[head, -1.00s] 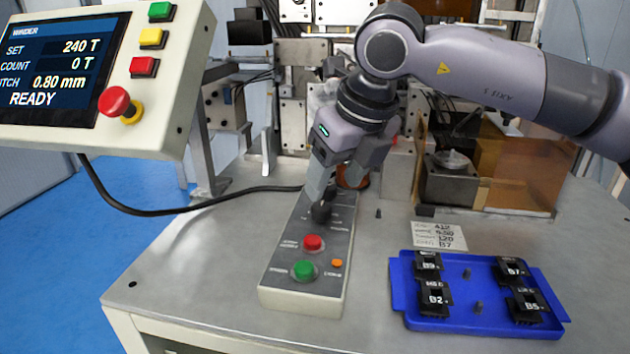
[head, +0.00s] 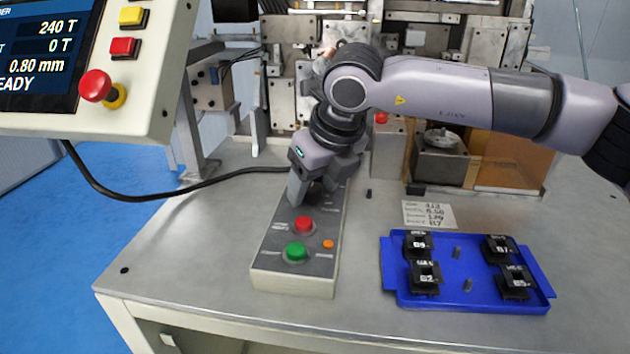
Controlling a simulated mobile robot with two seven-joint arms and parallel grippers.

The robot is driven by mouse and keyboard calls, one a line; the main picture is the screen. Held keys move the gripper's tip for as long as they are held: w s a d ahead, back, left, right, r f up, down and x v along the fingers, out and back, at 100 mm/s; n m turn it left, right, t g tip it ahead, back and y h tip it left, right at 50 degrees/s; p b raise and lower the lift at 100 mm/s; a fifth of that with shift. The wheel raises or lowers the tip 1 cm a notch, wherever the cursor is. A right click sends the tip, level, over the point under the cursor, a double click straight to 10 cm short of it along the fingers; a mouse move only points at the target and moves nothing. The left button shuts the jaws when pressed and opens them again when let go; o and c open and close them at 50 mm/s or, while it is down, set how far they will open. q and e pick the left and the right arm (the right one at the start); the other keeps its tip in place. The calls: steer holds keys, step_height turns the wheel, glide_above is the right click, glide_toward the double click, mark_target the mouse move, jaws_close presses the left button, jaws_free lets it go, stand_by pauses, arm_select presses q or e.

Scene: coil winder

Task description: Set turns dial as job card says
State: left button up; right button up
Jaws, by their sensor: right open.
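The control box (head: 295,277) stands on the bench with a red button (head: 303,224), a green button (head: 296,252) and a small orange lamp (head: 328,244). My right gripper (head: 316,191) is open, low over the rear of the box. A dark knob, apparently the dial, is mostly hidden between its fingers; I cannot tell its setting or whether they touch it. The job card (head: 430,214) lies on the bench to the right; its third line seems to read 120, blurred. The winder display (head: 38,55) shows 240 T, 0 T and 0.80 mm. My left gripper is out of view.
A blue tray (head: 391,283) with several black blocks lies at the right front. A red mushroom button (head: 95,86) sits on the display panel. The winder machine (head: 425,47) stands behind. A black cable runs to the box. The front left of the bench is clear.

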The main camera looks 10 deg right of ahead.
steer(key=c, duration=1)
steer(key=shift+c, duration=0.2)
steer(key=shift+n, duration=0.3)
steer(key=n+y+b, duration=0.1)
steer(key=n, duration=0.1)
steer(key=shift+w+d+n+g, duration=0.1)
steer(key=shift+n+g, duration=0.2)
steer(key=shift+n, duration=0.1)
steer(key=n+g, duration=0.1)
steer(key=n, duration=0.1)
steer(key=n+y+p, duration=0.1)
steer(key=n, duration=0.2)
steer(key=shift+w+d+g, duration=0.1)
steer(key=shift+w+g, duration=0.05)
steer(key=shift+g, duration=0.25)
steer(key=shift+n, duration=0.3)
steer(key=shift+r, duration=0.1)
steer(key=o, duration=1)
steer(key=shift+o, duration=0.2)
